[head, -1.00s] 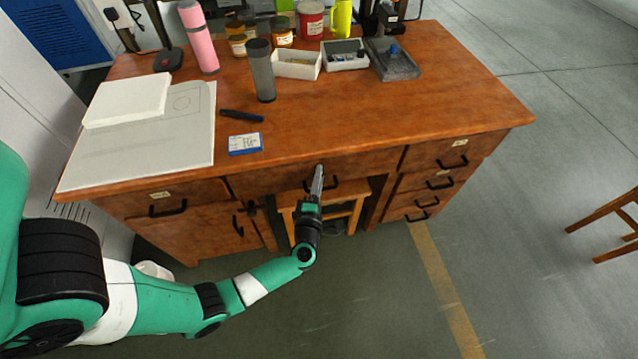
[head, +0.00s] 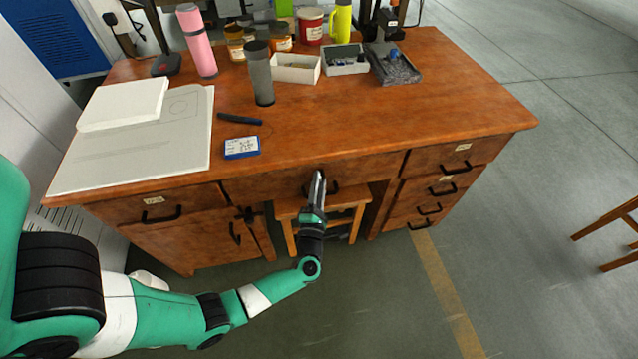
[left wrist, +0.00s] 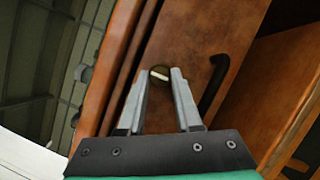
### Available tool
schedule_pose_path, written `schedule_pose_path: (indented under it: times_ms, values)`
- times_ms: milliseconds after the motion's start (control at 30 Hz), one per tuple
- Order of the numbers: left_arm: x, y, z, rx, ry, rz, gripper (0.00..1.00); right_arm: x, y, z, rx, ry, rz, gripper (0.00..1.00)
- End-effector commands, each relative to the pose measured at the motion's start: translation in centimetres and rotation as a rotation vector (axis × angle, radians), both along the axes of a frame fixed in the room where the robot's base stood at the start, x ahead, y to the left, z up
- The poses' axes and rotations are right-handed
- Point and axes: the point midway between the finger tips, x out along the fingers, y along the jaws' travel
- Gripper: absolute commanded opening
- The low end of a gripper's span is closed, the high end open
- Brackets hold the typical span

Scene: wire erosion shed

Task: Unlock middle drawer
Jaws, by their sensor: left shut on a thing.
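The middle drawer (head: 372,167) is the wide wooden front at the centre of the desk, and it is closed. Its black handle (left wrist: 214,84) is to the right of my fingertips in the left wrist view. In the left wrist view my left gripper (left wrist: 159,76) is shut on a small pale piece (left wrist: 159,75), which looks like a key head, at a dark round lock. Most of the piece and the lock are hidden, so I cannot tell how far it is turned. My right gripper is out of view.
The desk top (head: 330,120) carries a pink bottle (head: 200,45), a grey tumbler (head: 260,75), small trays, papers and a blue-edged card (head: 242,147). A wooden stool (head: 350,215) stands under the drawer. Open floor lies to the right.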

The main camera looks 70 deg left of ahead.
Motion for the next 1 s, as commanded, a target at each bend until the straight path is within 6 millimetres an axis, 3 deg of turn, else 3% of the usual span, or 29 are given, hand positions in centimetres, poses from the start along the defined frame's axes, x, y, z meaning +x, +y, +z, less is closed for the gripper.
schedule_pose_path:
  times_ms: [133, 167, 300, 667, 767, 1000]
  values:
    - [0.0, 0.0, 0.0, -0.002, 0.000, 0.000, 0.00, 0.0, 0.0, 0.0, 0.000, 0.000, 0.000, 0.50]
    - [0.0, 0.0, 0.0, -0.002, 0.000, 0.000, 0.39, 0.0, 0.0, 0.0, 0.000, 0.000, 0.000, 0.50]
    - [0.0, 0.0, 0.0, -0.001, 0.001, 0.000, 0.63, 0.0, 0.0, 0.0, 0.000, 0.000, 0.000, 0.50]
    - [-0.2, -0.5, 0.0, -0.001, 0.002, -0.002, 0.63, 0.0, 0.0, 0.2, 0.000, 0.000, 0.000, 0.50]
    - [-0.8, -1.7, -0.2, -0.001, 0.005, -0.004, 0.63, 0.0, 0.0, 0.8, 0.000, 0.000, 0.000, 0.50]
    - [-3.6, -6.6, -1.2, 0.000, 0.004, -0.008, 0.63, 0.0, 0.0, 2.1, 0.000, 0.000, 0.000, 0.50]
